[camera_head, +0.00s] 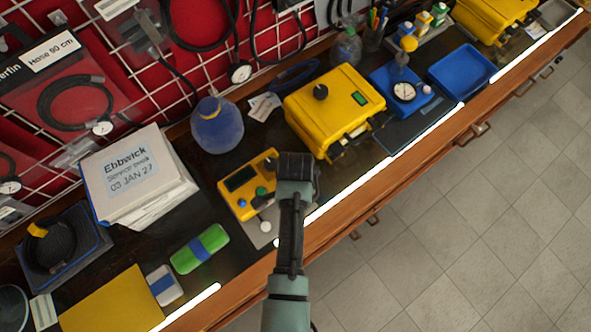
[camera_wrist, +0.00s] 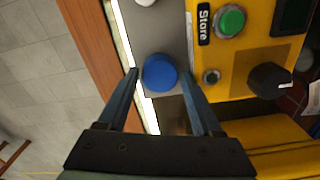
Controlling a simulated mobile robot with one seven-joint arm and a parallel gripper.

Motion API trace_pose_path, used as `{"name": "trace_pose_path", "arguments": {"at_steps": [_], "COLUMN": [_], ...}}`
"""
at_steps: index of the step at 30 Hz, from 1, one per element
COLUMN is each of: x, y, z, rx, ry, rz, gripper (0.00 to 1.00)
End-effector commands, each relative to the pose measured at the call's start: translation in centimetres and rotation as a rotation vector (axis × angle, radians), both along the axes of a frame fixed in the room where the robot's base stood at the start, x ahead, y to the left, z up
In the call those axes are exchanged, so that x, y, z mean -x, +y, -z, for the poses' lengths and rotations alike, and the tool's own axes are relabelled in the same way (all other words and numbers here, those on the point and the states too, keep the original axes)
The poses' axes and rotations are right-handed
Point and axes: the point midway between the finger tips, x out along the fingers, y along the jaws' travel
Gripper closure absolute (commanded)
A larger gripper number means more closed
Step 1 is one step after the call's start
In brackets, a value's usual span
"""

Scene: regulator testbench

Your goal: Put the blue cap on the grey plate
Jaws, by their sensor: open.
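In the wrist view the round blue cap (camera_wrist: 159,73) appears over the lower end of the grey plate (camera_wrist: 166,32), beside the yellow box with the "Store" label. I cannot tell whether it rests flat on the plate. My gripper (camera_wrist: 159,86) is open, with one finger on each side of the cap and small gaps between. In the head view my gripper (camera_head: 297,165) is over the right end of the small yellow box. The grey plate (camera_head: 262,240) shows partly along the box's front edge. The blue cap is hidden there by my arm.
The yellow control box (camera_head: 239,191) has a green button and knobs. A white round part (camera_head: 266,227) sits on the plate. A larger yellow case (camera_head: 330,105) stands to the right, a blue-capped bottle (camera_head: 217,126) behind. A bright strip runs along the bench's front edge.

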Motion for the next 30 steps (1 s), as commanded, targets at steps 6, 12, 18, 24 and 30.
{"name": "trace_pose_path", "arguments": {"at_steps": [6,12,18,24,30], "x": [-0.1,-0.1,-0.1,0.0,-2.3], "y": [0.0,0.0,0.0,0.0,0.4], "z": [-2.9,-7.0,-10.5,-12.0,-13.7], "rx": [0.001,0.0,-0.001,0.0,-0.007], "ry": [-0.004,-0.006,-0.004,-0.001,-0.097], "rz": [-0.001,0.001,0.001,0.001,-0.042], "gripper": [0.33,0.33,0.33,0.33,0.33]}}
